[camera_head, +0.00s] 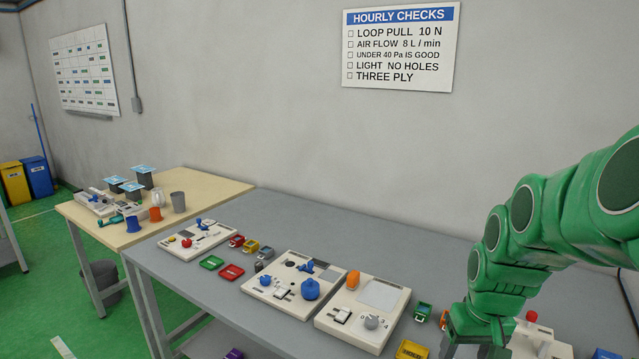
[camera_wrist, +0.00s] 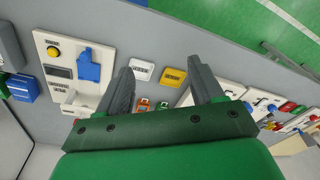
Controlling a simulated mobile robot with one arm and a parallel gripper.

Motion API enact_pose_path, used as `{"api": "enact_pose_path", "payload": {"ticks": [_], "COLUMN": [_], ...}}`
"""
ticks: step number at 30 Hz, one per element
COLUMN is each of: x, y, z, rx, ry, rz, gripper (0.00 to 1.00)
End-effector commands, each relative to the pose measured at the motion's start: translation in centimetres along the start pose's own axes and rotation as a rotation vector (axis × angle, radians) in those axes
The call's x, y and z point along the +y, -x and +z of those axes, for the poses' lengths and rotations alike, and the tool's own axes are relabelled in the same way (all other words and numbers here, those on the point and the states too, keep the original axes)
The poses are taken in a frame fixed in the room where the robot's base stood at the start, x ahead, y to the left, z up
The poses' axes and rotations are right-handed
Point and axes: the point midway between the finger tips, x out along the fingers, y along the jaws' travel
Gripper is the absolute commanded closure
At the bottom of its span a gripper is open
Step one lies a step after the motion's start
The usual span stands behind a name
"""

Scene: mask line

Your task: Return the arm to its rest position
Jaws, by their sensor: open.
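My gripper (camera_wrist: 161,72) is open in the wrist view, its two grey fingers spread apart with nothing held between them. My green arm (camera_head: 520,225) reaches in from the right of the head view and bends down over the right part of the grey table (camera_head: 215,275). In the head view the gripper's grey end shows at the bottom edge, and its fingertips cannot be made out. Beyond the fingers in the wrist view lie a white bin (camera_wrist: 142,71) and a yellow bin (camera_wrist: 173,77), apart from both fingers.
A white panel with a red knob (camera_head: 532,316) stands close right of the gripper. A wooden table (camera_head: 215,190) adjoins at left. Grey tabletop behind the panels is clear.

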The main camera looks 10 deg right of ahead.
Motion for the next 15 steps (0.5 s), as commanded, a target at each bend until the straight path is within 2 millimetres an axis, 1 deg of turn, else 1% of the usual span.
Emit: {"api": "enact_pose_path", "payload": {"ticks": [1, 6, 11, 15], "x": [-1.6, -6.1, -9.6, -12.2], "y": [0.3, 0.8, 1.2, 1.6], "z": [0.6, 3.0, 5.8, 8.6], "rx": [-0.011, -0.061, -0.106, -0.146], "ry": [0.024, 0.077, 0.124, 0.161], "rz": [0.003, 0.004, 0.012, 0.021], "gripper": [0.33, 0.33, 0.33, 0.33]}}
